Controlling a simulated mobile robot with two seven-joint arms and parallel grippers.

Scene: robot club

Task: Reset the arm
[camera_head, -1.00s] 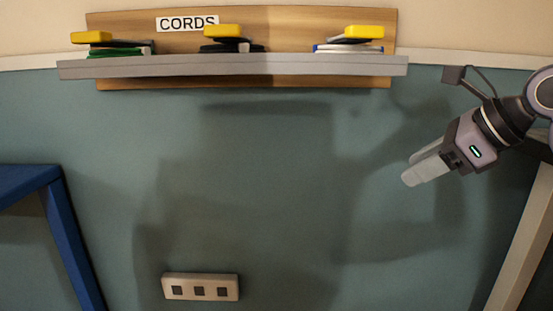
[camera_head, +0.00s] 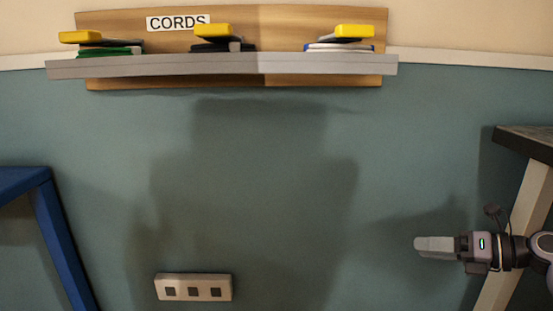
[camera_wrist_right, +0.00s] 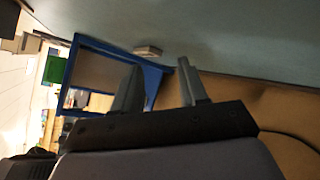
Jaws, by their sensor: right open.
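My right gripper (camera_head: 434,244) is at the lower right of the head view, pointing left, with nothing near its fingers. In the right wrist view its two fingers (camera_wrist_right: 160,88) stand apart with nothing between them. My left gripper does not show in any view.
A grey shelf (camera_head: 225,66) labelled CORDS holds several yellow-topped items along the wall's top. A socket strip (camera_head: 193,287) is low on the wall. A blue frame (camera_head: 60,235) stands left, a dark-topped table (camera_head: 528,139) right.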

